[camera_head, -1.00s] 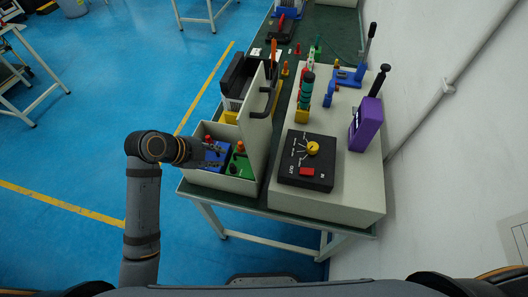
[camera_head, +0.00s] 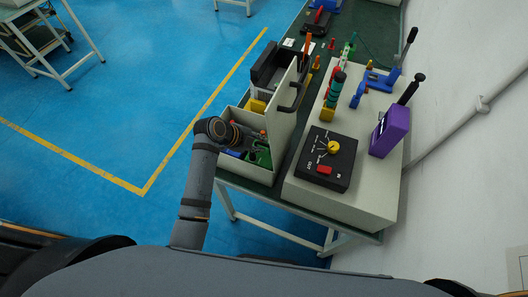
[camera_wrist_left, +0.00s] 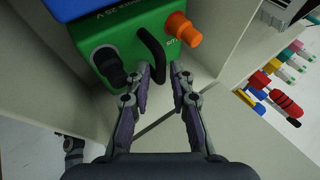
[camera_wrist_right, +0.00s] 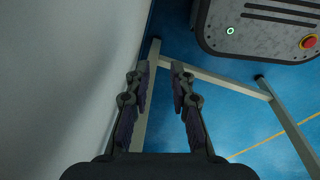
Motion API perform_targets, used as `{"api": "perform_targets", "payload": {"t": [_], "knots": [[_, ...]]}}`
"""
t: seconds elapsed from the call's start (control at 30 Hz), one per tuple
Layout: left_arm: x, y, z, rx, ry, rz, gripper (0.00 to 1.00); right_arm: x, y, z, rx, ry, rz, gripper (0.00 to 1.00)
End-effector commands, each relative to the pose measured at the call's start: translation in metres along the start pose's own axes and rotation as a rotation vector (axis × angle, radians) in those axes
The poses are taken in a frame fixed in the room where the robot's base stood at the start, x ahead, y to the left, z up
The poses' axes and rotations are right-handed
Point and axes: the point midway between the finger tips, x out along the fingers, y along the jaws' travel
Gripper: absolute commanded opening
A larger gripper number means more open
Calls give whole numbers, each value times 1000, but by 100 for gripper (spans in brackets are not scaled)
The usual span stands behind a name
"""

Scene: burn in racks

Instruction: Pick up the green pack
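The green pack (camera_head: 264,159) sits in the near end of the beige bin on the bench, beside a blue pack (camera_head: 233,153). In the left wrist view the green pack (camera_wrist_left: 122,38) has a black loop handle (camera_wrist_left: 152,55), an orange knob and a black knob on its top. My left gripper (camera_wrist_left: 160,68) is open, with the handle between or just ahead of its fingertips; contact cannot be told. In the head view my left gripper (camera_head: 257,136) is over the bin and partly hides the packs. My right gripper (camera_wrist_right: 160,67) is open and empty, away from the bench top.
The bin's tall side wall (camera_head: 283,115) stands right of the left gripper. A black box with a yellow knob (camera_head: 326,158) and a purple device (camera_head: 389,132) stand on the beige housing. The right wrist view shows a wall (camera_wrist_right: 60,80) close at left and bench legs.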

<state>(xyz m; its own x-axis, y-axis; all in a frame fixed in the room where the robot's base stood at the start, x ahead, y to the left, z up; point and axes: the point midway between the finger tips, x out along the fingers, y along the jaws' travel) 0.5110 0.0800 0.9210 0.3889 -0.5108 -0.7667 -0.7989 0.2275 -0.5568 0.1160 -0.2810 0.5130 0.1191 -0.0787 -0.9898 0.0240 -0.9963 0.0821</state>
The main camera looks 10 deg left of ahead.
Motion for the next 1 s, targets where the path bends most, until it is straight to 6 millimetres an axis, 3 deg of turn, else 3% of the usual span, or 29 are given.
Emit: {"api": "perform_targets", "payload": {"t": [0.3, 0.47, 1.0], "knots": [[11, 1, 0, 1, 0, 0, 22, -2, -1, 12, 0, -20, -2, 22], [10, 1, 0, 1, 0, 0, 1, -2, -5, 12, 2, -20, -6, 22], [9, -2, -1, 1, 1, -5, 0, -2, -5, 12, 2, -19, -6, 22]]}}
